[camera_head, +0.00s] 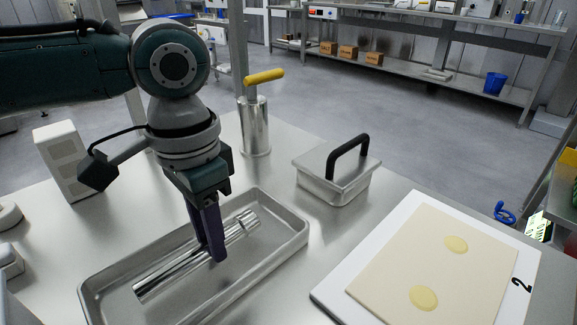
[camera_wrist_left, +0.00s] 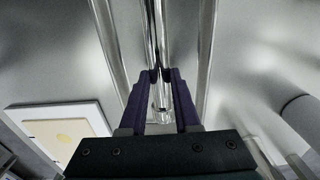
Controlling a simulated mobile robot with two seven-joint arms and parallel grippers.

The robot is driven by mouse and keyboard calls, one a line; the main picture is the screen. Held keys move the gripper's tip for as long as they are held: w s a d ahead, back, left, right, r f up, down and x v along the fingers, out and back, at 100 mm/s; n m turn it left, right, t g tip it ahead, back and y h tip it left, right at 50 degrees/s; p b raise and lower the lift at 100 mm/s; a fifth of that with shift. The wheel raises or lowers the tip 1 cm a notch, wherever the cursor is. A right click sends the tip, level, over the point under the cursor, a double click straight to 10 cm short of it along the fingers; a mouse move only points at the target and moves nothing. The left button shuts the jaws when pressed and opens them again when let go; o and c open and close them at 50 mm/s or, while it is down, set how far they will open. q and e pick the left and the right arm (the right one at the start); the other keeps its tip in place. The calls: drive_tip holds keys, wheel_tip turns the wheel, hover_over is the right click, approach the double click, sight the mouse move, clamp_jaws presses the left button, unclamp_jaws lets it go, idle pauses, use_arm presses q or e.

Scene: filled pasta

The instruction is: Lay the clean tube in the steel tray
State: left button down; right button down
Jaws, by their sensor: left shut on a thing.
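The steel tray (camera_head: 277,272) is a shallow rimmed rectangle on the steel table, below my left arm in the head view. The clean tube (camera_head: 163,281) is a shiny metal cylinder lying lengthwise within the tray's outline. My left gripper (camera_head: 214,252), with purple fingers, points down and is shut on the tube near its middle. In the left wrist view the tube (camera_wrist_left: 162,95) runs between the fingers (camera_wrist_left: 160,100), with tray walls on both sides. I cannot tell whether the tube touches the tray floor. My right gripper is not in view.
A steel cylinder with a yellow handle (camera_head: 264,76) and a white box (camera_head: 62,160) stand behind the tray. A lidded steel box with a black handle (camera_head: 338,179) is to the right. A white board (camera_head: 405,212) bears a dough sheet (camera_head: 450,265) with two yellow rounds.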

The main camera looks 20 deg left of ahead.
use_arm(q)
drive_tip(key=c, duration=0.6)
unclamp_jaws()
drive_tip(key=shift+r, duration=0.1)
